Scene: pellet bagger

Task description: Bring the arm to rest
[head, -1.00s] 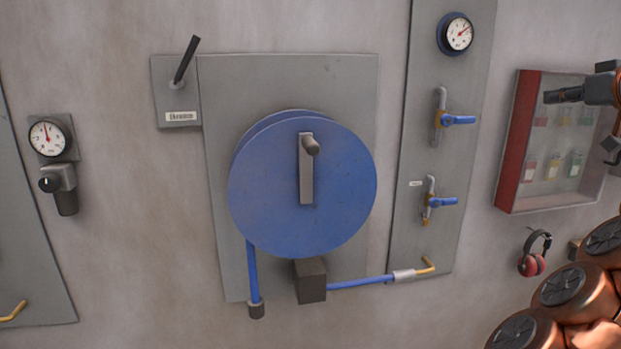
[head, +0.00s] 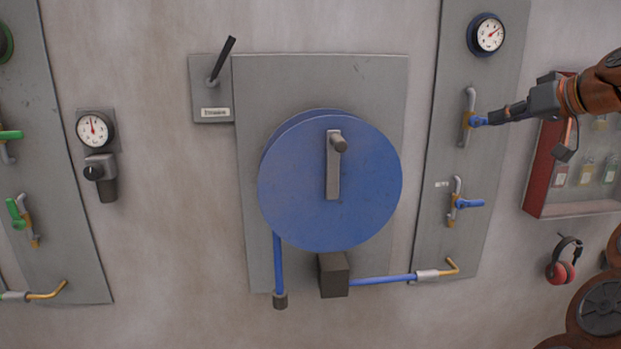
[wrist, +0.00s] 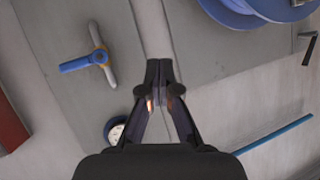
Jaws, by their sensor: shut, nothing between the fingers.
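My gripper (head: 488,119) is at the upper right in the head view, pointing left, its tips in front of the upper blue-handled valve (head: 466,121) in the picture. In the wrist view my gripper (wrist: 159,80) is shut and empty, its fingertips together over the grey panel. A blue valve handle (wrist: 84,62) shows apart from it, to its left. In the head view my arm reaches in from the right edge and covers part of the cabinet.
A blue hose reel (head: 300,190) is on the wall panel at centre, with a lever (head: 222,60) at its upper left. A lower blue valve (head: 470,203), a gauge (head: 487,35), a red-sided cabinet (head: 545,175) and ear defenders (head: 562,262) are at right. Green valves (head: 17,210) are at left.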

